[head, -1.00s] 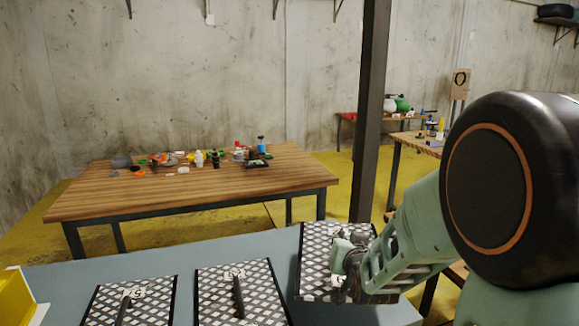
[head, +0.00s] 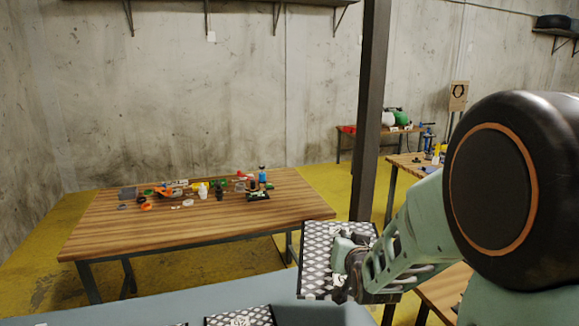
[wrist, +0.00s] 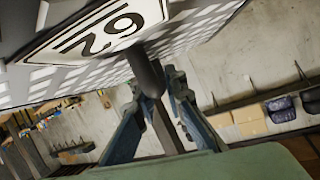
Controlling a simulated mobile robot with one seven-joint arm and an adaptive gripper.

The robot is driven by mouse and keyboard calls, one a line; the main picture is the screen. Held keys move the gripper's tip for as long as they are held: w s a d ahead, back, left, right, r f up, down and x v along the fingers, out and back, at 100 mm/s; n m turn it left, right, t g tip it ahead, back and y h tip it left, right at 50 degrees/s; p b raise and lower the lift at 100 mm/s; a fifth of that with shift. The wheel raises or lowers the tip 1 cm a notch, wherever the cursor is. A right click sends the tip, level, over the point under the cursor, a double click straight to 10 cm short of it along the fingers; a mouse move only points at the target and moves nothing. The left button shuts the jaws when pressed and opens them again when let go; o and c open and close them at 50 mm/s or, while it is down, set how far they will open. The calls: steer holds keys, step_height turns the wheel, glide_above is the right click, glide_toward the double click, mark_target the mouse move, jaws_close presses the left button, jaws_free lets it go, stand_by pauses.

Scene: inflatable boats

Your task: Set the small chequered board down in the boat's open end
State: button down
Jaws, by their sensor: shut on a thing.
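The small chequered board (head: 314,256), black-edged with light diamonds, is in my gripper (head: 345,270) at the right of the head view. In the wrist view the board (wrist: 205,28) fills the top, with a white numbered label and a dark bar handle (wrist: 147,72). My gripper (wrist: 155,110) is shut on that handle, a finger on each side. The board appears to be held above the grey-blue bench top (head: 170,308). I see no boat in these frames.
A second chequered board (head: 240,317) lies on the bench at the bottom edge, mostly cut off. A wooden table (head: 130,228) with many small items stands beyond. A dark post (head: 370,120) rises behind my gripper. Yellow floor (head: 40,265) shows at left.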

step_height(320, 180, up, 4)
steer(key=p, duration=0.2)
steer(key=shift+r+p, duration=0.1)
steer(key=shift+p, duration=0.25)
steer(key=shift+w, duration=0.1)
